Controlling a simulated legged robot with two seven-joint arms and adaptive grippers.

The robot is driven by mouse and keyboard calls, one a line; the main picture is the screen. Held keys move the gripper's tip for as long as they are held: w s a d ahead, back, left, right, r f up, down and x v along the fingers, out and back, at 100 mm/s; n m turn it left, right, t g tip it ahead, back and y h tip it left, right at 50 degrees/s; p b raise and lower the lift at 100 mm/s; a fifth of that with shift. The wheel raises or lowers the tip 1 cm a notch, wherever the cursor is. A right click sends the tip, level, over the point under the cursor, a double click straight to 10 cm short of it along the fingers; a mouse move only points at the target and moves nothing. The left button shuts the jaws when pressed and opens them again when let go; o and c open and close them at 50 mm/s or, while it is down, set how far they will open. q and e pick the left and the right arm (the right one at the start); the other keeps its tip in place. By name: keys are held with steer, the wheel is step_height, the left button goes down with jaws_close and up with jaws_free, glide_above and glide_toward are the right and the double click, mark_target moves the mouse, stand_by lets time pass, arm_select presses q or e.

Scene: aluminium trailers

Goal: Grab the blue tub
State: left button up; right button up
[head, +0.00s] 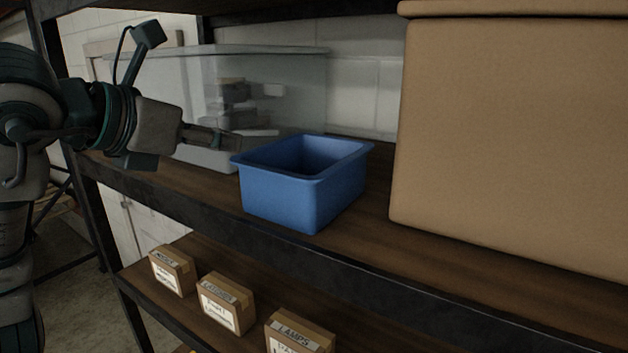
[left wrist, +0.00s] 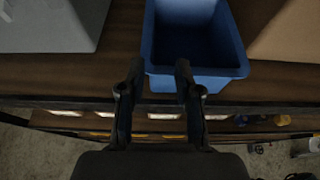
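The blue tub (head: 290,203) is an empty-looking open rectangular bin standing upright on the upper wooden shelf. My left gripper (head: 230,141) comes in from the left, level with the tub's rim, at its left side. In the left wrist view the blue tub (left wrist: 210,70) lies ahead and to the right. There the fingers of my left gripper (left wrist: 158,72) are spread, with the tub's near-left corner showing between them. The right finger overlaps the tub's near rim in the picture; I cannot tell whether it touches. My right gripper is not in view.
A clear plastic bin (head: 285,90) stands behind and left of the tub. A large cardboard box (head: 510,140) stands on its right. The dark shelf edge (head: 350,262) runs in front. Several small labelled boxes (head: 228,303) sit on the lower shelf.

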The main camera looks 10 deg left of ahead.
mark_target(272, 147)
arm_select(q)
steer(key=x, duration=0.3)
steer(key=p+x, duration=0.1)
steer(key=x, duration=0.1)
steer(key=a+x, duration=0.1)
steer(key=x, duration=0.2)
steer(key=shift+w+f, duration=0.15)
steer(key=shift+w, duration=0.3)
steer(key=shift+w+a+p, duration=0.2)
steer(key=shift+w+p, duration=0.25)
steer(key=shift+p, duration=0.15)
steer(key=x, duration=0.2)
steer(key=p+x, duration=0.1)
steer(key=x, duration=0.1)
steer(key=shift+w+d, duration=0.15)
steer(key=shift+d, duration=0.2)
steer(key=shift+w+d, duration=0.1)
steer(key=shift+d, duration=0.05)
jaws_close()
steer(key=shift+a, duration=0.5)
